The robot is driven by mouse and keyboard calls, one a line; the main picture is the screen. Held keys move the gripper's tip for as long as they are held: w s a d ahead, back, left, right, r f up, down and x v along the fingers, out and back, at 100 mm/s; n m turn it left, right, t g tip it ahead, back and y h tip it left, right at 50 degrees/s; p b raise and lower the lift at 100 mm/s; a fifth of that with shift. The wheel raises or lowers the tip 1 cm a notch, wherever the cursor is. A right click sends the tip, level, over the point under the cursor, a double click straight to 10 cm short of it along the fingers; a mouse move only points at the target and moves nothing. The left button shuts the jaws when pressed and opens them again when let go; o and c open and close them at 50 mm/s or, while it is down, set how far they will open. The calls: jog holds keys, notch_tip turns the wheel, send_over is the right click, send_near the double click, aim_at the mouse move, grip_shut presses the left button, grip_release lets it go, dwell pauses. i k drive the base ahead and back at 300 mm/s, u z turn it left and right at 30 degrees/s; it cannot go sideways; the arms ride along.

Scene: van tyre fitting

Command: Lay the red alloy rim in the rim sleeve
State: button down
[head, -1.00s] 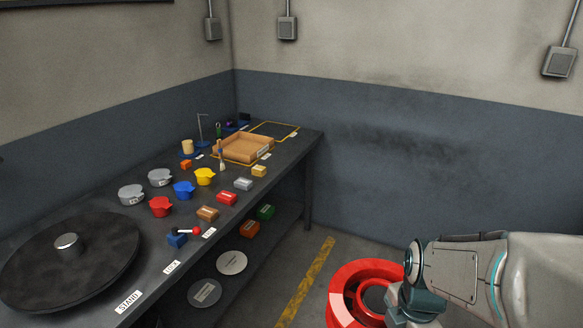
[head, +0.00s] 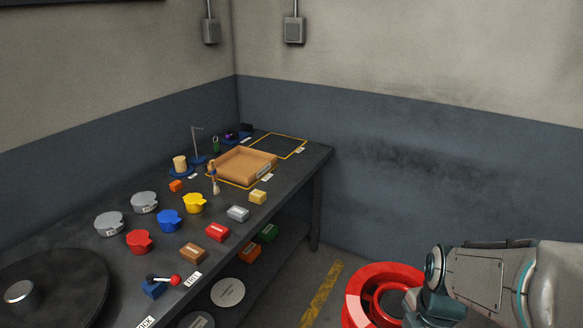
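A large red ring (head: 360,288) with a pale segment shows low on the right in the head view, beyond the bench and partly behind my arm. It is the only rim-like red thing in view, but I cannot tell whether it is the red alloy rim, or whether it rests on the floor or is held. My arm comes in from the right, and its teal joint overlaps the ring. My gripper's fingers are not visible. I cannot make out a thing that is clearly the rim sleeve. A shallow tan tray (head: 236,177) stands on the bench in a yellow outline.
The dark bench (head: 312,168) runs along the left wall. It bears several cups, small blocks, a red-knobbed lever (head: 174,280) and a black disc (head: 70,285). An empty yellow-outlined area (head: 278,146) lies behind the tray. Discs and boxes sit underneath. A yellow floor stripe (head: 322,293) lies beside the bench.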

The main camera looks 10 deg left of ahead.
aim_at(243, 168)
jog(key=i, duration=3.25)
jog(key=u, duration=2.35)
jog(key=i, duration=0.5)
